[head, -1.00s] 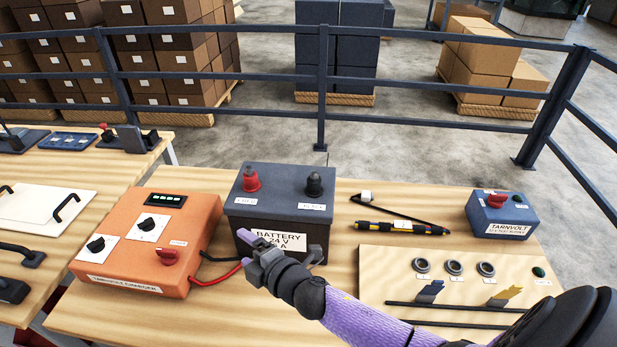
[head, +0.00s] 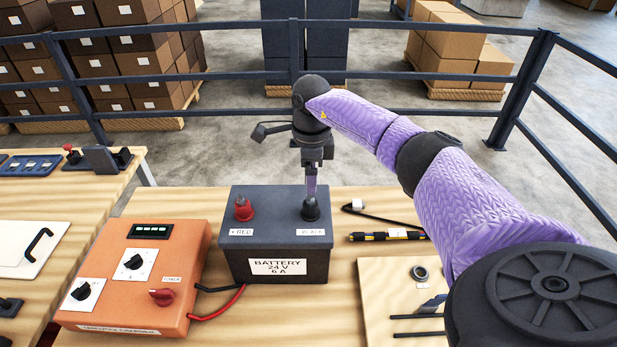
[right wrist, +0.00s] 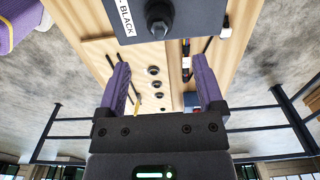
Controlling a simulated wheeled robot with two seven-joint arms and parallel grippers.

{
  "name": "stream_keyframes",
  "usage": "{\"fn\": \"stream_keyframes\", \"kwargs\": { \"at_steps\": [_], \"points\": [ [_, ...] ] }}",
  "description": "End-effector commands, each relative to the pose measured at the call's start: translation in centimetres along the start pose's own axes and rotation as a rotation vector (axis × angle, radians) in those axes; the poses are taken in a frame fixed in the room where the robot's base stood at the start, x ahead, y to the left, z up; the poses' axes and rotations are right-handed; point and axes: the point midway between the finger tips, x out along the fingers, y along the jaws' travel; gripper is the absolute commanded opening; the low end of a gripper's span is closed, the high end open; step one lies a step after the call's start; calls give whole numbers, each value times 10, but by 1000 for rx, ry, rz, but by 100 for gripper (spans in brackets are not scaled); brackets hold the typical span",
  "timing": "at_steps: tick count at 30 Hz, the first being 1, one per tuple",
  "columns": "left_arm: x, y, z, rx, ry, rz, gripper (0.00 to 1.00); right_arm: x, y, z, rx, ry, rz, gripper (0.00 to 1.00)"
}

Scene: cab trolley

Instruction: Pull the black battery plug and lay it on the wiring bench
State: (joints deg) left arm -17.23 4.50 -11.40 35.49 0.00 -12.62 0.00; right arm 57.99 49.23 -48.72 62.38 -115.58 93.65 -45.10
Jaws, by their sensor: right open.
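The black plug (head: 311,209) sits upright on top of the dark battery (head: 277,265), above its "BLACK" label. The red plug (head: 244,209) sits to its left. My right gripper (head: 312,188) points down right over the black plug. In the right wrist view its two fingers (right wrist: 160,68) are apart with nothing between them, and the black plug (right wrist: 159,20) lies ahead of the fingertips. In the head view I cannot tell whether the fingers touch the plug. Two wooden benches show, one under the battery (head: 255,320) and one at the left (head: 95,198). My left gripper is out of view.
An orange charger box (head: 190,270) stands left of the battery, with black and red cables between them. A marker-like tool (head: 375,236) and a panel with rings (head: 385,275) lie to the right. A dark railing (head: 215,75) runs behind the benches.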

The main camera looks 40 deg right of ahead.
Motion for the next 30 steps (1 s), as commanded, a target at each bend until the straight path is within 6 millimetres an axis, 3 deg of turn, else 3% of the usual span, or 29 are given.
{"fn": "stream_keyframes", "kwargs": {
  "at_steps": [11,27,30],
  "points": [
    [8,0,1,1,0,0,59,10,1,1,0,-4,2,87],
    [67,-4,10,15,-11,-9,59,85,1,1,0,-4,2,87],
    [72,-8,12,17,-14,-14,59,91,1,2,0,-4,2,87]
  ]
}}
